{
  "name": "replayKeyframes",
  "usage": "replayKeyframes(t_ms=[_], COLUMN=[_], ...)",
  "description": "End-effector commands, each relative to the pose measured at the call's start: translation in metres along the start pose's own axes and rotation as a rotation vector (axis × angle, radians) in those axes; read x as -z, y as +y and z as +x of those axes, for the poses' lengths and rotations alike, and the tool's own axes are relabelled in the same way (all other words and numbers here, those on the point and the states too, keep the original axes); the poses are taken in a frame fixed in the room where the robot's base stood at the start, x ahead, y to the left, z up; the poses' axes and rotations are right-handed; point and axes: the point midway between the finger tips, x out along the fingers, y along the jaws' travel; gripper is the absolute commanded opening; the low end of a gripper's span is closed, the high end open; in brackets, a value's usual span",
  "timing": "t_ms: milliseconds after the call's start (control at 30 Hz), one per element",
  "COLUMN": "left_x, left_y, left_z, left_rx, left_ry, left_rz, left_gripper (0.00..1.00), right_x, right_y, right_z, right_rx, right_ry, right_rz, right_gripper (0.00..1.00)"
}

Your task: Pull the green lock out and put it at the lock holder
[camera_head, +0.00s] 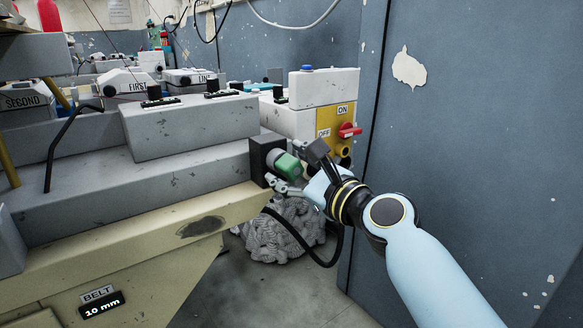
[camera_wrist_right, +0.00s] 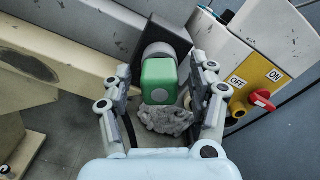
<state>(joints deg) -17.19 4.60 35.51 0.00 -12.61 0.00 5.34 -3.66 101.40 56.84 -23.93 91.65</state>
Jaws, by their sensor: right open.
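The green lock (camera_head: 289,167) is a small rounded green block at the right end of the machine. In the right wrist view the green lock (camera_wrist_right: 159,80) has a grey round collar behind it and sits against a dark block (camera_wrist_right: 168,36). My right gripper (camera_head: 297,168) is at the lock. In the right wrist view my right gripper (camera_wrist_right: 161,85) is open, with one finger on each side of the lock and gaps visible. My left gripper is not in view. I cannot identify the lock holder.
A yellow panel (camera_head: 337,124) marked ON and OFF with a red switch (camera_head: 349,130) stands just behind the gripper. The grey wall (camera_head: 480,130) is close on the right. A grey bundle (camera_head: 283,228) lies on the floor below. The beige machine edge (camera_head: 150,235) runs to the left.

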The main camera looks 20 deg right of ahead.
Motion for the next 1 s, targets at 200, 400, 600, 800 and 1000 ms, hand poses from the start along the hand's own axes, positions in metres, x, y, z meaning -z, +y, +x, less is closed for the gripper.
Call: replayKeyframes(t_ms=[200,400,600,800,1000], left_x=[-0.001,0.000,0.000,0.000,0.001], left_y=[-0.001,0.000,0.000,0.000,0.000], left_z=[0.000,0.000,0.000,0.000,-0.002], left_rx=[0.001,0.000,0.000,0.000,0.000], left_ry=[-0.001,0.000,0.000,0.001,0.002], left_rz=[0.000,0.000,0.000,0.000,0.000], left_gripper=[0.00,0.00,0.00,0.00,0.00], right_x=[0.001,0.002,0.001,0.001,-0.001], right_y=[0.000,0.001,0.001,0.000,0.000], right_z=[-0.007,-0.045,-0.089,-0.115,-0.122], right_rx=[-0.001,-0.002,-0.002,0.000,-0.002], right_ry=[0.002,0.004,0.003,0.001,0.003], right_rz=[0.000,-0.003,-0.002,-0.002,0.002], right_gripper=[0.59,0.59,0.59,0.59,0.59])
